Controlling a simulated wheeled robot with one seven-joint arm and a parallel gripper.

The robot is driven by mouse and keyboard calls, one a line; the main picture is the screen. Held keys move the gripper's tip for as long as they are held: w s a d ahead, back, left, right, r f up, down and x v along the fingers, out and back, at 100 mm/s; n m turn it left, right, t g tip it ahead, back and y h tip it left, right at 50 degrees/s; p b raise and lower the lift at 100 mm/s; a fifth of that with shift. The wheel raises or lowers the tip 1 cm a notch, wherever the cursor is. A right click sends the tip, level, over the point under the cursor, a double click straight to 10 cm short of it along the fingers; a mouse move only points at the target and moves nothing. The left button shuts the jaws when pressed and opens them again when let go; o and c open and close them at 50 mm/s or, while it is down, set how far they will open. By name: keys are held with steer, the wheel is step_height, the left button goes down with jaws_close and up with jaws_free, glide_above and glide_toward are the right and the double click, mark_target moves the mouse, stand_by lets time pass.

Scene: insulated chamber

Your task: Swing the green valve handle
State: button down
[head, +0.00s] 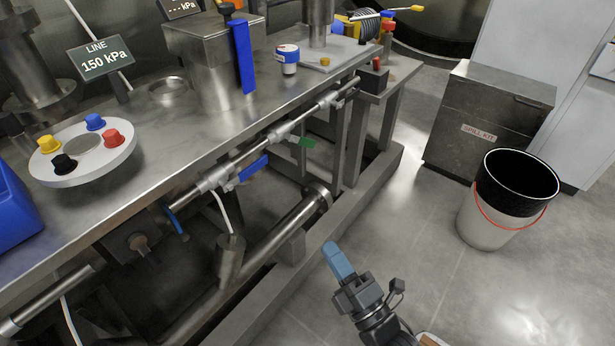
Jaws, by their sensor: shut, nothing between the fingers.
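The green valve handle (303,141) sits on the thin metal pipe (255,147) that runs along the front edge of the steel bench. It is short and points right, away from the pipe. My gripper (333,250) is at the lower middle of the picture, over the floor in front of the bench frame. Its blue fingers are shut and empty. It is well apart from the green handle, which lies above and slightly left of it in the picture.
A blue handle (253,168) is on the same pipe, left of the green one. A lower bench rail (312,243) and thicker pipe (285,230) run below. A bucket (505,205) and a spill kit box (487,118) stand at right. Floor between them and the bench is clear.

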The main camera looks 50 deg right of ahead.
mark_target(303, 142)
steer(key=w+d+f+n+h+b, duration=0.45)
steer(key=w+d, duration=0.25)
steer(key=w, duration=0.3)
steer(key=w+d+r+h, duration=0.1)
steer(key=w+d+r, duration=0.7)
steer(key=shift+w+n+h+b, duration=0.15)
steer(key=shift+n+h+b, duration=0.2)
steer(key=shift+n+b, duration=0.1)
steer(key=shift+d+f+t+b, duration=0.1)
steer(key=shift+t+b, duration=0.2)
steer(key=shift+t, duration=0.1)
